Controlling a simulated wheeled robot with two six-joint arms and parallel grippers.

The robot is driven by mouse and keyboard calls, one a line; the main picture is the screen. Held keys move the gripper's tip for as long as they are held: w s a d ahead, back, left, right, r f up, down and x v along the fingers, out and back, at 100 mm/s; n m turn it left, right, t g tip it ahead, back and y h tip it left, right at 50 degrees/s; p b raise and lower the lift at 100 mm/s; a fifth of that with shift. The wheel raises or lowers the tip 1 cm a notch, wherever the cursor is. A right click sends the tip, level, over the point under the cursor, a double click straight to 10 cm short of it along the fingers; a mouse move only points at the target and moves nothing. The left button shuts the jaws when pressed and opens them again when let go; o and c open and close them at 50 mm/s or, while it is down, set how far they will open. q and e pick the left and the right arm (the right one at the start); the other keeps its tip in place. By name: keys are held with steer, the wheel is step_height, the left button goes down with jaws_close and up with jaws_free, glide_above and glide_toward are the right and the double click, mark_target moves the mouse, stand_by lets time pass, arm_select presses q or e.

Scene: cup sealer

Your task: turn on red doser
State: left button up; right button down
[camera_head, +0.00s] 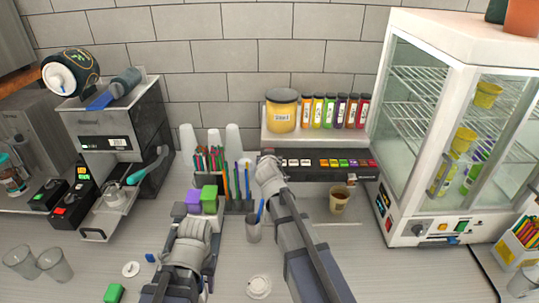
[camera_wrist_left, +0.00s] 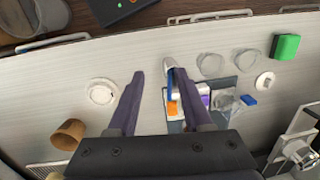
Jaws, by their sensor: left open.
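The red doser jar (camera_head: 362,111) stands at the right end of a row of coloured jars in the head view. Below the row, a black panel (camera_head: 318,172) carries several coloured buttons, with a red one (camera_head: 372,163) at its right end. My left gripper (camera_head: 193,248) is left of centre in the head view, below and apart from the panel; its fingertips are hard to make out there. In the left wrist view the left gripper (camera_wrist_left: 156,76) is open and appears empty, above the table. My right arm reaches up to the panel's left end in the picture; its jaws cannot be made out.
An organiser with straws (camera_head: 215,165) and a cup with a blue straw (camera_head: 254,231) stand mid-table. A brown cup (camera_head: 340,200) sits below the panel. Loose lids and glasses lie in front.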

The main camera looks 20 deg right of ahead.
steer(key=shift+r, duration=0.1)
steer(key=shift+r+p, duration=0.7)
steer(key=shift+p, duration=0.2)
steer(key=shift+r+p, duration=0.85)
steer(key=shift+p, duration=0.05)
steer(key=r+p, duration=0.1)
steer(key=s+r+p, duration=0.1)
steer(key=shift+s+a+r+p, duration=0.15)
steer(key=shift+r+p, duration=0.25)
steer(key=s+a, duration=0.2)
steer(key=s, duration=0.6)
steer(key=shift+s+a+r, duration=0.3)
steer(key=shift+s, duration=0.05)
